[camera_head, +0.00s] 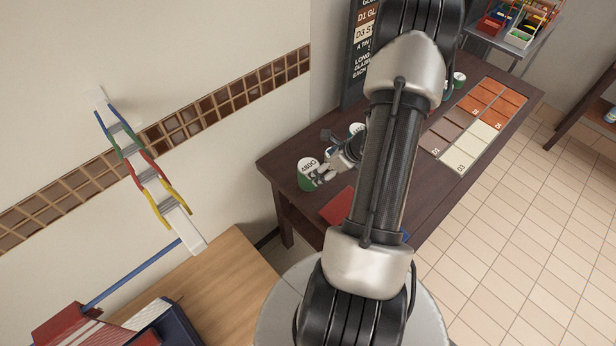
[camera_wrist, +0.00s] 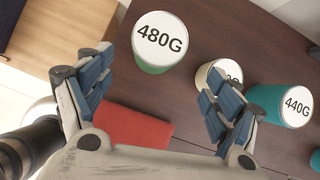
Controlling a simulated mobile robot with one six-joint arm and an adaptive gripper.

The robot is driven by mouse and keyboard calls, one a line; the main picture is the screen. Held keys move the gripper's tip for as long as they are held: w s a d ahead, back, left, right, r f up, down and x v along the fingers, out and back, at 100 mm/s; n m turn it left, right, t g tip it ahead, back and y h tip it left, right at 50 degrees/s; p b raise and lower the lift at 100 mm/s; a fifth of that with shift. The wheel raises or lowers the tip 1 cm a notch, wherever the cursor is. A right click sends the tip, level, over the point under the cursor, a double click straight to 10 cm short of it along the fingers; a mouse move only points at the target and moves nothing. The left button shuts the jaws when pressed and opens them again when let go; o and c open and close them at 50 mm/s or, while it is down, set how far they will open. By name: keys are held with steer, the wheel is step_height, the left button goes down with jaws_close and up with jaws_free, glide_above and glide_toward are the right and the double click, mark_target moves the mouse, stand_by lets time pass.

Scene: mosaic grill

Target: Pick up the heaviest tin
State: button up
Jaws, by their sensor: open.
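A green tin with a white lid marked 480G (camera_head: 309,170) stands near the left end of the dark table. In the wrist view the 480G tin (camera_wrist: 160,40) is ahead of the gap between my fingers. My gripper (camera_wrist: 158,80) is open and empty; in the head view my gripper (camera_head: 322,174) is close to this tin's right side, and contact cannot be told. A teal tin marked 440G (camera_wrist: 285,104) stands to the right. A cream tin (camera_wrist: 218,73) between them is partly hidden by my right finger, its label not fully readable.
A red mat (camera_wrist: 135,127) lies on the dark table (camera_head: 278,158) near the tins. Another tin (camera_head: 459,80) stands farther back, beside orange, brown and cream tiles (camera_head: 478,140). A dark sign board (camera_head: 358,65) stands behind. My arm hides the table's middle.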

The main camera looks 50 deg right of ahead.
mark_target(307, 165)
steer(key=b+x, duration=0.1)
steer(key=x, duration=0.3)
steer(key=shift+w+f, duration=0.15)
steer(key=x, duration=0.1)
steer(key=b+x, duration=0.1)
steer(key=x, duration=0.3)
steer(key=shift+w+a, duration=0.2)
steer(key=shift+a, duration=0.1)
steer(key=shift+c, duration=0.5)
steer(key=c, duration=1.3)
steer(key=shift+r, duration=0.2)
steer(key=shift+c, duration=0.7)
